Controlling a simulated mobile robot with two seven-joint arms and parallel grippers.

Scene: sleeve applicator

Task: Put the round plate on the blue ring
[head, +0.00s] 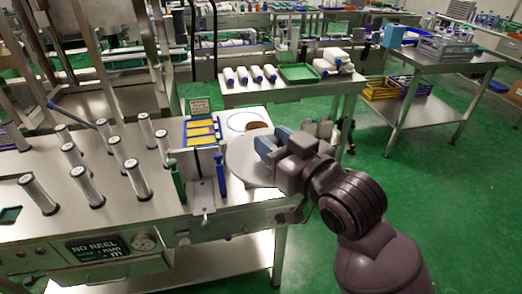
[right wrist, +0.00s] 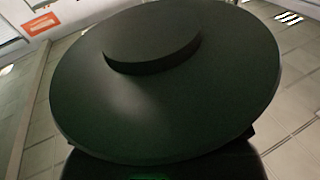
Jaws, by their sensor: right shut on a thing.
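The round plate (head: 243,163) is a wide, pale grey disc in the head view. In the right wrist view the plate (right wrist: 220,90) fills most of the picture, dark in shadow, with a raised round hub on its face. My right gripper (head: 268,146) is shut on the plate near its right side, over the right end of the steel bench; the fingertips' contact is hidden. The blue ring (head: 231,126) is a thin outline on the bench top just behind the plate, its near right part covered by a brown round thing and the plate. My left gripper is not in view.
Left of the plate stand yellow blocks in a blue-edged holder (head: 202,133), a green-handled tool (head: 178,184) and a blue-handled tool (head: 221,174). Several metal rollers (head: 137,180) stand further left. A second table with a green tray (head: 299,73) is behind.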

